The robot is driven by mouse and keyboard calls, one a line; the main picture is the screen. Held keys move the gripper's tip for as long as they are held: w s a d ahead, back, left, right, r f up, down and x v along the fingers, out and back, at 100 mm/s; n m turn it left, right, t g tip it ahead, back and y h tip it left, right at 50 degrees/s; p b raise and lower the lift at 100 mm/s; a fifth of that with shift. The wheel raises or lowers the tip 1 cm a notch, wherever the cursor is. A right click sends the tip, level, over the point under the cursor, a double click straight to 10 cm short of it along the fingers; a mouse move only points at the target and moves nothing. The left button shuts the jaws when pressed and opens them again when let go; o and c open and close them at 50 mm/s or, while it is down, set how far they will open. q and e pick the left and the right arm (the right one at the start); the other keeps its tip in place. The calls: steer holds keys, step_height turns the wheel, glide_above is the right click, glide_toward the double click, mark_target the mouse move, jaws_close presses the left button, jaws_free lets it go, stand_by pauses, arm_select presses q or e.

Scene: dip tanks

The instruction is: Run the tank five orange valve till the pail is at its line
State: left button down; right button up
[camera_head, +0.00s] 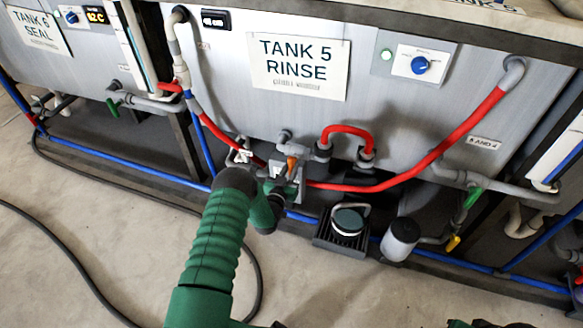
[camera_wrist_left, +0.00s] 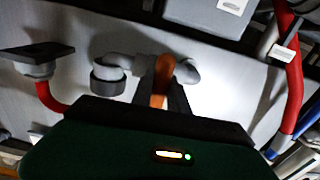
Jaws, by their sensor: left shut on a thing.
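The orange valve handle (camera_head: 292,163) sits on grey pipework low on the front of the tank marked TANK 5 RINSE (camera_head: 225,85). My left gripper (camera_head: 283,186) is at this valve, and its arm covers part of the pipework. In the left wrist view the orange handle (camera_wrist_left: 163,72) stands between the dark fingers (camera_wrist_left: 163,103), which are shut on it. A small round vessel with a dark teal top and a light handle (camera_head: 348,221), which looks like the pail, stands on a black grate right of the valve. I cannot make out its line or level.
A red hose (camera_head: 400,180) runs across the tank front beside the valve. A grey cylinder (camera_head: 400,238) stands right of the grate. A green-handled valve (camera_head: 472,199) is farther right. A blue pipe (camera_head: 130,165) runs low along the tanks. Black cable crosses the floor (camera_head: 110,240).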

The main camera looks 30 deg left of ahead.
arm_select(q)
steer(key=shift+s+f, duration=0.1)
steer(key=shift+f, duration=0.05)
stand_by(0.3)
steer(key=c, duration=1.3)
jaws_free()
steer(key=p+v, duration=0.5)
steer(key=v, duration=1.1)
steer(key=shift+s+d+p, duration=0.15)
steer(key=shift+s+p, duration=0.2)
